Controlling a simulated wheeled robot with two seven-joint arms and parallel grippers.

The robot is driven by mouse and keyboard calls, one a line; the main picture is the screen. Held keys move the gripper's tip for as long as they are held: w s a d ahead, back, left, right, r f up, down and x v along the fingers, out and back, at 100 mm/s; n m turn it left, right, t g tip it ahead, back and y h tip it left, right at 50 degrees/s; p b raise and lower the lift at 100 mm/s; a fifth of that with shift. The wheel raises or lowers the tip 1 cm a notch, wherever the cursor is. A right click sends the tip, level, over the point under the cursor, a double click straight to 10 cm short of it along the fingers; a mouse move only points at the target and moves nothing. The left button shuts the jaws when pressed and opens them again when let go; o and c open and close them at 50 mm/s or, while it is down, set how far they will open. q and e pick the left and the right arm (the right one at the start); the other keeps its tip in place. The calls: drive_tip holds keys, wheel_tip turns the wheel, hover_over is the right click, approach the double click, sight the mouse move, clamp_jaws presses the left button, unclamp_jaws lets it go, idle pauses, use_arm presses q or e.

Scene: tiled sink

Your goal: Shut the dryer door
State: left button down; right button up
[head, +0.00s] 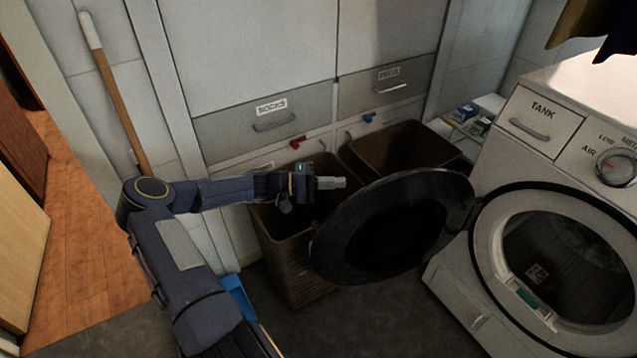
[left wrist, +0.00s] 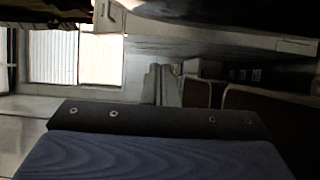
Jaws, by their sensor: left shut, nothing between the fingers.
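The dryer (head: 500,230) stands at the right in the head view, white, with a round opening and a drum inside. Its round dark door (head: 400,232) stands wide open, swung out to the left of the opening. My left gripper (head: 333,183) is shut and empty. In the head view it appears at the upper left of the door, close to its rim; I cannot tell whether it touches. My right gripper is not in view.
Two brown baskets (head: 290,265) (head: 400,143) stand behind the door, against drawers (head: 265,118). A wooden-handled pole (head: 115,90) leans at the left. A blue object (head: 237,297) lies by my arm. Small boxes (head: 463,114) sit on a ledge beside the dryer. Dark floor is clear before the door.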

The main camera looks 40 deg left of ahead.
use_arm(q)
drive_tip(key=d, duration=0.2)
drive_tip(key=s+d, duration=0.1)
drive_tip(key=d, duration=0.2)
drive_tip(key=shift+d, duration=0.1)
idle(0.3)
